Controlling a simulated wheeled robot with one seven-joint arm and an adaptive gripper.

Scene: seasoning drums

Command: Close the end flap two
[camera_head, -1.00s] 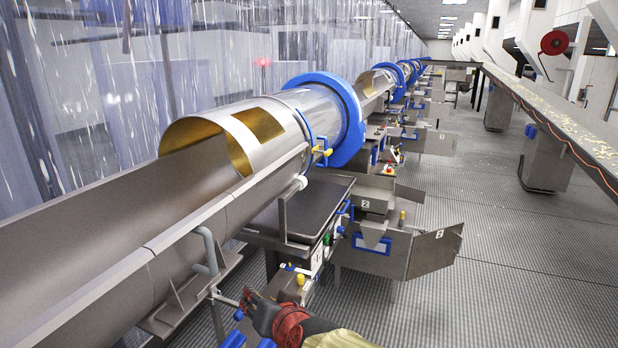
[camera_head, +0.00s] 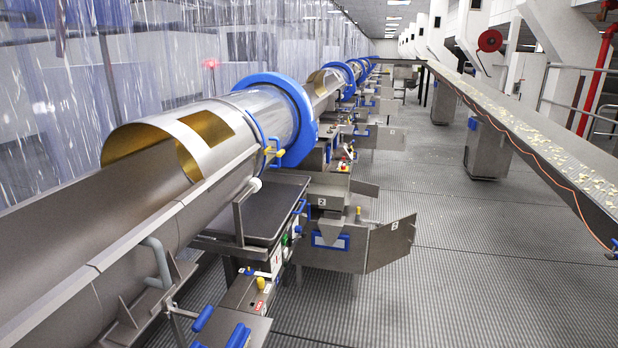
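The flap marked 2 (camera_head: 391,245) is a grey metal panel at the middle right of the head view. It stands swung out to the right from the end of the unit below the drum line, at an angle to the grey front panel (camera_head: 332,246) with a blue-framed window. A grey tray or chute (camera_head: 335,218), also marked 2, sits just above that panel. My gripper is not in view.
A long steel trough (camera_head: 90,215) leads to a drum with a blue ring (camera_head: 292,100) at left. A control box (camera_head: 255,290) with blue handles stands at the lower middle. A conveyor (camera_head: 540,150) runs along the right. The ribbed floor (camera_head: 460,290) between is clear.

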